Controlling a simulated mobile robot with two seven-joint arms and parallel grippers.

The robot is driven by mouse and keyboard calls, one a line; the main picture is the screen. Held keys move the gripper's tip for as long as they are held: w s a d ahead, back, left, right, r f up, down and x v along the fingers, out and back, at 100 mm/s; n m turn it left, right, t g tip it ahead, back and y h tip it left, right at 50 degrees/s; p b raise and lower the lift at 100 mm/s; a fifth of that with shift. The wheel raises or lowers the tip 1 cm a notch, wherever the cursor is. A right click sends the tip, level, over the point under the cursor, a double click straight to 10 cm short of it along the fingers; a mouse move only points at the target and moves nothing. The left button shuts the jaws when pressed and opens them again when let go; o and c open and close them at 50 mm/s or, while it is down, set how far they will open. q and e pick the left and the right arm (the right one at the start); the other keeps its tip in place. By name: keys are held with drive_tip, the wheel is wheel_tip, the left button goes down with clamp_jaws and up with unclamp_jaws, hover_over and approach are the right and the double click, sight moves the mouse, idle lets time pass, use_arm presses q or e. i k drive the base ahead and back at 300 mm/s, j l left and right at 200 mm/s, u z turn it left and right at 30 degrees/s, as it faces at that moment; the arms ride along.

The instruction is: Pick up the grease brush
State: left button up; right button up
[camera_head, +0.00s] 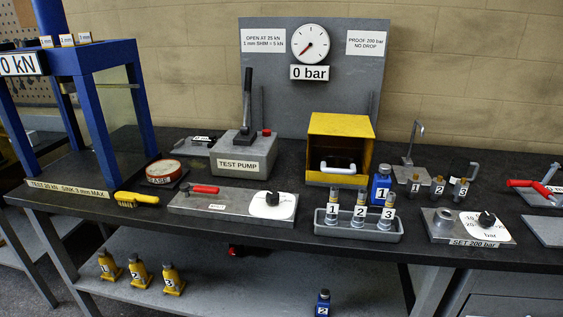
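A small brush with a yellow handle (138,197) lies on the dark bench top near its front edge, left of centre. Its bristle end points left, beside the blue press frame's base. A round tin labelled as grease (164,173), with a reddish rim, stands just behind and to the right of the brush. Neither of my grippers shows in the head view.
A grey plate with a red-handled tool (200,189) lies right of the brush. The blue press (98,120) stands at the left. A grey test pump (243,155) and a yellow box (341,125) stand behind. A tray (392,234) holds numbered cylinders.

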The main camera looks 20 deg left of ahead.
sight(126, 199)
drive_tip(key=u, duration=1.7)
